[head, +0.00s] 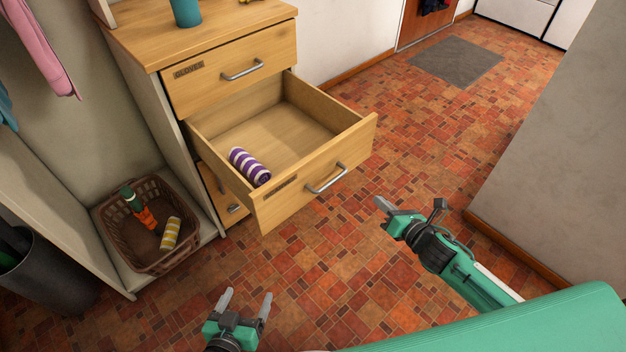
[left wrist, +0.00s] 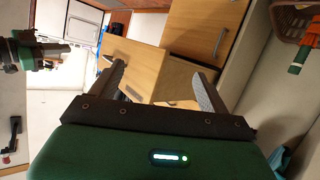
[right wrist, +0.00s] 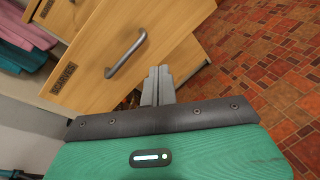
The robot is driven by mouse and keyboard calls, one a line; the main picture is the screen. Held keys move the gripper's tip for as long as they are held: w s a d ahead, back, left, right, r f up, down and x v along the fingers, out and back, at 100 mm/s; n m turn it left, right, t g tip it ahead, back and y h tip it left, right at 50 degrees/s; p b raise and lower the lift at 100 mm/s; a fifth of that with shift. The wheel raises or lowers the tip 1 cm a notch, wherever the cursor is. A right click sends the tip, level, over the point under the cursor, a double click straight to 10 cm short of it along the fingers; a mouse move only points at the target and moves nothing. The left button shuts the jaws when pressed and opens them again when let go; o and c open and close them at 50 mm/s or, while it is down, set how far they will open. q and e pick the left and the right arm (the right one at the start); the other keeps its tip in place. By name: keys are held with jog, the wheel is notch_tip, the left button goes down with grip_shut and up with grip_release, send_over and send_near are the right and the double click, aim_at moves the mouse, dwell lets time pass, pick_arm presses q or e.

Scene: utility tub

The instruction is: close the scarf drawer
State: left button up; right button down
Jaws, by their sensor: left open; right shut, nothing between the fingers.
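The middle drawer (head: 300,203) of the wooden dresser is pulled far out, with a bar handle (head: 327,179) on its front. Its label is too small to read in the head view. A rolled purple-and-white striped scarf (head: 250,167) lies inside near the left wall. My right gripper (head: 382,204) is shut and empty, in front and right of the drawer front, apart from it. The drawer front (right wrist: 150,30) and handle (right wrist: 125,55) also show beyond its fingers in the right wrist view. My left gripper (head: 247,297) is open and empty, low in front of the dresser.
The top drawer (head: 225,75), labelled GLOVES, is shut. A lower drawer (head: 222,195) is partly hidden under the open one. A brown basket (head: 125,245) with several items stands left, beside a dark bin (head: 50,280).

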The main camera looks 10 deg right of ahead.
jog(key=s+a+r+n+y+b, duration=0.2)
jog(key=a+r+n+y+b, duration=0.2)
jog(key=a+r+n, duration=0.3)
jog(key=n, duration=0.2)
send_near(318, 157)
jog(key=x, duration=0.3)
jog(key=shift+w+a+f+m+t+b, duration=0.1)
jog(key=shift+w+a+m+t+b, duration=0.1)
jog(key=shift+w+a, duration=0.3)
jog(key=shift+w+a+f+m+t+b, duration=0.1)
jog(key=shift+w+a+f+t+b, duration=0.15)
jog(key=shift+w, duration=0.4)
pick_arm(q)
notch_tip(318, 157, up, 16)
jog(key=w+a+t+h, duration=0.1)
jog(key=t, duration=0.5)
jog(key=shift+w+h, duration=0.3)
jog(key=shift+w, duration=0.05)
pick_arm(e)
jog(key=shift+w+a+r, duration=0.15)
jog(key=shift+w+a, duration=0.2)
jog(key=shift+w, duration=0.1)
pick_arm(q)
jog(key=shift+r, duration=0.1)
pick_arm(e)
jog(key=shift+w+a, duration=0.1)
